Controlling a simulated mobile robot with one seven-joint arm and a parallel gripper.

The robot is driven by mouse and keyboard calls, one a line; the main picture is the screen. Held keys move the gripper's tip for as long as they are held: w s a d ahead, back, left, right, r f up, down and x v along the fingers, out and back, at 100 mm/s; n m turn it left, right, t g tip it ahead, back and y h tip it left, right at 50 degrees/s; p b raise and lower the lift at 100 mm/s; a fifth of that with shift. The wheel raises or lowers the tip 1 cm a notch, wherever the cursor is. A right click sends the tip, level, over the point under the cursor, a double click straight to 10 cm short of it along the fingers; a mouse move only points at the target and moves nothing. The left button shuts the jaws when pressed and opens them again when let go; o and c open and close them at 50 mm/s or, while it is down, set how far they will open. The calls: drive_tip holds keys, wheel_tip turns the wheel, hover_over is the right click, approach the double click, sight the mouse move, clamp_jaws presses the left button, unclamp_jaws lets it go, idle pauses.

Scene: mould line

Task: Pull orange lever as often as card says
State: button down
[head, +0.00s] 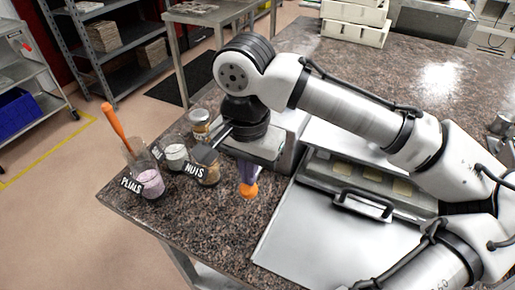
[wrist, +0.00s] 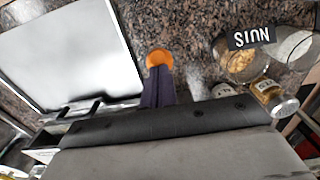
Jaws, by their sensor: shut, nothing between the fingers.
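My gripper (head: 249,183) points down over the counter, left of the metal tray. In the wrist view its dark purple fingers (wrist: 157,88) are together, with nothing between them. A rounded orange piece (wrist: 159,57) shows at their tips; I cannot tell if it belongs to the fingers or is a knob beneath them. An orange stick-like handle (head: 114,123) slants up from a clear glass vessel at the left, well apart from my gripper; I cannot tell if it is a lever. A black NUTS card (head: 194,169) and another black lettered card (head: 131,185) stand by jars. No number is readable.
Jars with pink (head: 151,184), white (head: 176,157) and brown (head: 208,173) contents stand left of my gripper. A lidded jar (head: 199,124) is behind them. Bare counter lies in front of the jars.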

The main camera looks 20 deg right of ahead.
wheel_tip(320, 180, up, 13)
drive_tip(key=p, duration=1.1)
idle(0.6)
